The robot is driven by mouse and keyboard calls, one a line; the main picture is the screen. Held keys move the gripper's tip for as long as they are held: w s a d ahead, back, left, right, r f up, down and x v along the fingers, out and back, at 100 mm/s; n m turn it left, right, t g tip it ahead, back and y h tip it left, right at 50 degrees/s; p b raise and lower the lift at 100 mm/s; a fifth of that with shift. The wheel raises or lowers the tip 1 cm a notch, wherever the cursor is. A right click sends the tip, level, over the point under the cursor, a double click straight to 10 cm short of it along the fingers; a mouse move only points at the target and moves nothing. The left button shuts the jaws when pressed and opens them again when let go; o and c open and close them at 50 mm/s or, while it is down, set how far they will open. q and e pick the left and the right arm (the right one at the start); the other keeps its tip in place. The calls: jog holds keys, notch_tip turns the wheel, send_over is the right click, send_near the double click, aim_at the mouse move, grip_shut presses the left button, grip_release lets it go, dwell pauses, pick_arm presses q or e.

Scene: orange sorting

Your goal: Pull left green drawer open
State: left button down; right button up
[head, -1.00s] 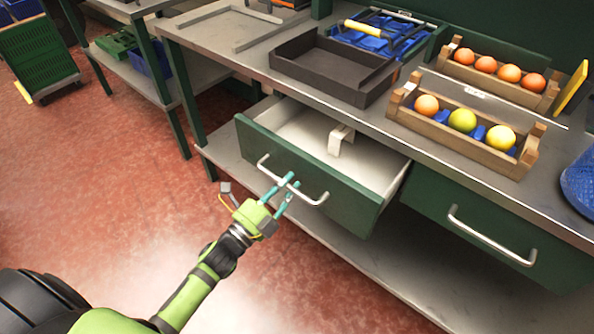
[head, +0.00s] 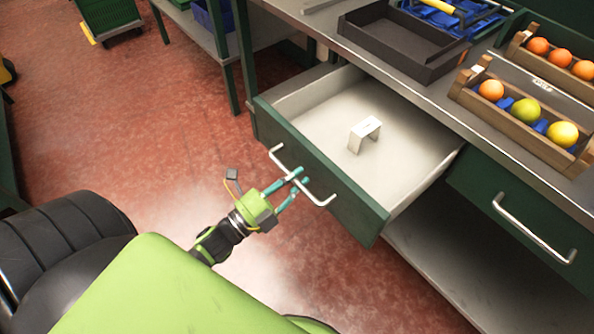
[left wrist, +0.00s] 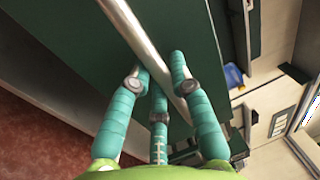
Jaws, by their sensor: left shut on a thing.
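The left green drawer (head: 328,172) is pulled well out from under the bench, its pale inside in sight. A small white bracket-like block (head: 365,134) stands in it. My left gripper (head: 298,180) is at the silver handle (head: 277,158) on the drawer front, with teal fingers shut on it. In the left wrist view the handle (left wrist: 135,35) runs slantwise between the teal fingers (left wrist: 160,85), with the green drawer front (left wrist: 75,45) behind it. My right gripper is not in view.
A right green drawer (head: 520,215) with its own silver handle is shut. On the bench (head: 420,97) stand a dark empty tray (head: 400,45) and wooden crates of oranges and yellow-green fruit (head: 515,120). Red floor (head: 150,150) lies open at left.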

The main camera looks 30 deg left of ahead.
pick_arm(q)
jog(key=c, duration=1.1)
grip_release()
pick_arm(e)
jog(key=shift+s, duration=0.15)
pick_arm(q)
jog(key=v, duration=1.2)
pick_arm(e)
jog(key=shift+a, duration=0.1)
